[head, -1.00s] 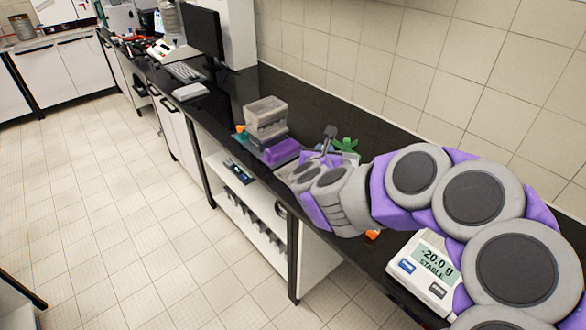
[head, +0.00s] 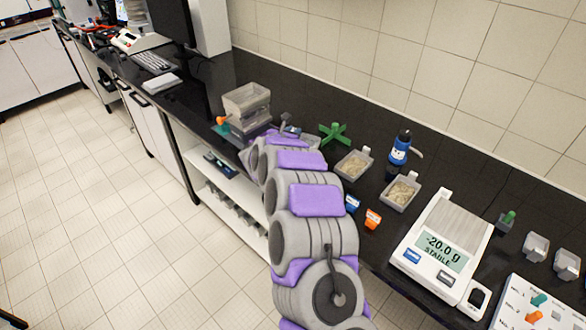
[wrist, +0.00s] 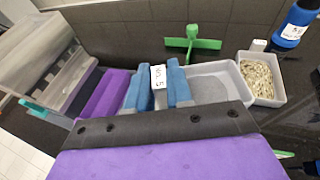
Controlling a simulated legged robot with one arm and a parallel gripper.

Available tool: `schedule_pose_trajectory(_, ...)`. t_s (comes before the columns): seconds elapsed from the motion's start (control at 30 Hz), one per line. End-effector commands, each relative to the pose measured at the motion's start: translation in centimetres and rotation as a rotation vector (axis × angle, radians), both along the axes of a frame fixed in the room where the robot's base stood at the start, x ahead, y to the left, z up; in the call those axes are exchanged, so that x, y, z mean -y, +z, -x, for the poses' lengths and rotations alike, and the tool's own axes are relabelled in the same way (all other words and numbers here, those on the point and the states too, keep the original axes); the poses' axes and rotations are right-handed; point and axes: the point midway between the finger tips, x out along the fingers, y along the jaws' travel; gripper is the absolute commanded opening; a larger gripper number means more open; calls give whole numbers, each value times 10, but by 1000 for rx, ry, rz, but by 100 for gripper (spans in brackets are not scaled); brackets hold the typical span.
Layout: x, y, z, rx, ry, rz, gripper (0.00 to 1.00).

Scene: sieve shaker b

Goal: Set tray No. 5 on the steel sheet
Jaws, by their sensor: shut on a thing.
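In the wrist view my gripper (wrist: 159,84) has its two blue fingers closed on the upright tab marked "NO. 5" (wrist: 158,74). The grey tray No. 5 (wrist: 215,82) extends to the right of the fingers. Its near side is hidden by my gripper's body. In the head view only a little of the tray (head: 312,140) shows past my arm. I cannot tell whether the tray rests on the counter or is lifted. I cannot make out the steel sheet with certainty in either view.
Left of my gripper stands a clear box-like device (head: 246,104). A green cross-shaped piece (head: 335,132), two trays of pale grains (head: 353,165) (head: 401,192), a blue bottle (head: 400,147) and a scale reading -20.0 g (head: 440,250) stand to the right on the black counter (head: 300,98).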

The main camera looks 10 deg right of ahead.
Motion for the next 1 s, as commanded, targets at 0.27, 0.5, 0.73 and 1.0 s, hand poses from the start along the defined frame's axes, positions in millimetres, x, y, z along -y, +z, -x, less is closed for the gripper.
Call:
schedule_pose_trajectory(0.27,-27,-24,-29,0,12,-1,0)
schedule_pose_trajectory(0.5,-34,-52,-33,-2,15,2,0)
schedule_pose_trajectory(0.73,-34,-86,-32,-2,14,3,0)
schedule_pose_trajectory(1.0,-32,-109,-32,-2,14,2,0)
